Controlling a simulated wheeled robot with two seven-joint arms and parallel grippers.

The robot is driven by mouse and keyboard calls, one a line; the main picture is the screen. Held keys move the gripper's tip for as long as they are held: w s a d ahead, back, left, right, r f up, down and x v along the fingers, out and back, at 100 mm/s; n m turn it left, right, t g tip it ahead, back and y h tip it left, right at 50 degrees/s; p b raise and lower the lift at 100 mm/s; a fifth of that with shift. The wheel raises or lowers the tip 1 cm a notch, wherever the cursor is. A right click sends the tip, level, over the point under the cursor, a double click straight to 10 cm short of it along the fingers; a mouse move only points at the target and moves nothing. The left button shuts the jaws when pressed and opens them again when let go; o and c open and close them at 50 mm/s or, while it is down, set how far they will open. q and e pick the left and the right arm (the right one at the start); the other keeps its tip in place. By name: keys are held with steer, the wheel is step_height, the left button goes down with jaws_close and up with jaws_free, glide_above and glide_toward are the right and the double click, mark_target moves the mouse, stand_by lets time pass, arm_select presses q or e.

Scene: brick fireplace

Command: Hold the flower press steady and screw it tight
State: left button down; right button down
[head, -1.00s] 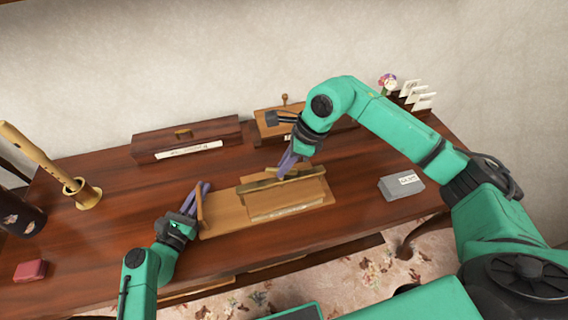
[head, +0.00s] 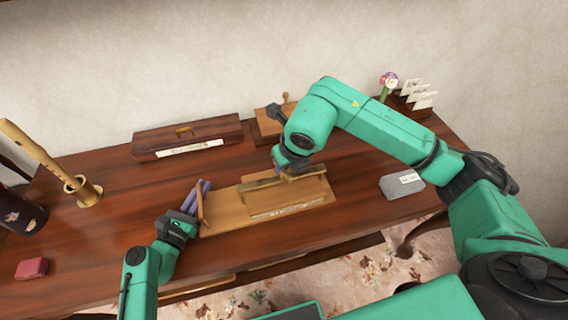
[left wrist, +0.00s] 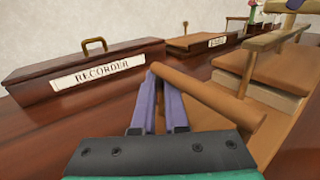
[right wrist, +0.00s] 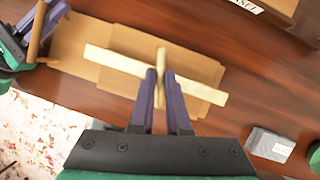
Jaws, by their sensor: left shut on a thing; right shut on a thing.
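The flower press (head: 222,217) is a pale wooden board with stacked plates, lying flat on the desk. A light crossbeam (head: 255,183) spans its top, and a wooden grip bar (left wrist: 215,100) stands at its left end. My left gripper (head: 197,193) is shut on that grip bar; its purple fingers also show in the left wrist view (left wrist: 161,82). In the right wrist view a short tommy bar (right wrist: 161,58) crosses above the beam. My right gripper (right wrist: 160,84) is shut on it from above. In the head view my right wrist hides those fingers and the screw.
A recorder case (head: 215,134) and a wooden easel box (head: 268,122) stand at the back. A grey labelled block (head: 400,187) sits to the right. A brass holder (head: 85,193) with a recorder and a red block (head: 32,268) are at the left.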

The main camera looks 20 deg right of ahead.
steer(key=m+h, duration=0.2)
steer(key=m, duration=0.3)
steer(key=shift+a+m, duration=0.15)
steer(key=shift+m, duration=0.15)
steer(key=m+h, duration=0.1)
steer(key=m, duration=0.3)
steer(key=shift+w+a+m+h, duration=0.1)
steer(key=shift+m+h, duration=0.2)
steer(key=shift+h, duration=0.1)
steer(key=m, duration=0.2)
steer(key=m+g+h, duration=0.1)
steer(key=m, duration=0.1)
steer(key=shift+w+g, duration=0.1)
steer(key=shift+g, duration=0.2)
steer(key=m+g, duration=0.1)
steer(key=m, duration=0.1)
steer(key=m+g, duration=0.1)
steer(key=m, duration=0.2)
steer(key=shift+a+h, duration=0.1)
steer(key=shift+h, duration=0.3)
steer(key=c, duration=0.9)
jaws_free()
